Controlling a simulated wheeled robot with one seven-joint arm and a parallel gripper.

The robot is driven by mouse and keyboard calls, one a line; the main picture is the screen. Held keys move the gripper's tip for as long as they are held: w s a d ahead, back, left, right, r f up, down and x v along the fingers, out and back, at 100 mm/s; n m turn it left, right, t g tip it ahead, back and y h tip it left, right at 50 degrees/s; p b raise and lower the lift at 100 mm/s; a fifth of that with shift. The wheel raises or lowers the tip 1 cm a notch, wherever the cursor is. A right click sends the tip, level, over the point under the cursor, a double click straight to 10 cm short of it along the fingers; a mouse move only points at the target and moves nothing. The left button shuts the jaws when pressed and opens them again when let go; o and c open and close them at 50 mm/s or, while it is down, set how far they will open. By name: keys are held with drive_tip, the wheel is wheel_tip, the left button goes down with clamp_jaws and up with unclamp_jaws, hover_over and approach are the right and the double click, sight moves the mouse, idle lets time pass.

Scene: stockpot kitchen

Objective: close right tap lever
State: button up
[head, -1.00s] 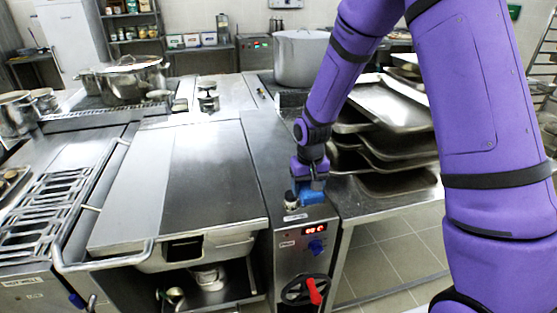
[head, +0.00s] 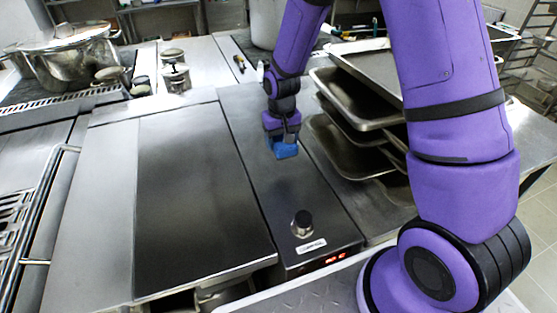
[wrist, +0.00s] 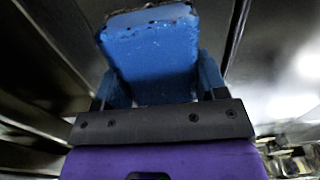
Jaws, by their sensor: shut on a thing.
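My gripper (head: 283,146) is above the narrow steel counter strip and points down. It is shut on a blue block-like thing (wrist: 155,55) with a worn, dark-edged end, seen between the blue fingers in the wrist view. In the head view only blue (head: 284,150) shows at the gripper's tip, and I cannot tell whether it touches the counter. I cannot make out a right tap lever in either current view.
A black knob (head: 302,223) stands on the counter strip in front of my gripper. Stacked metal trays (head: 350,100) are close on the right. A broad steel lid (head: 190,190) lies left. A lidded pot (head: 70,58) is at the back left.

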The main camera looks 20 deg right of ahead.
sight(281, 168)
drive_tip(key=shift+f, duration=4.25)
drive_tip(key=shift+f, duration=0.15)
drive_tip(key=o, duration=0.9)
drive_tip(key=shift+c, duration=0.2)
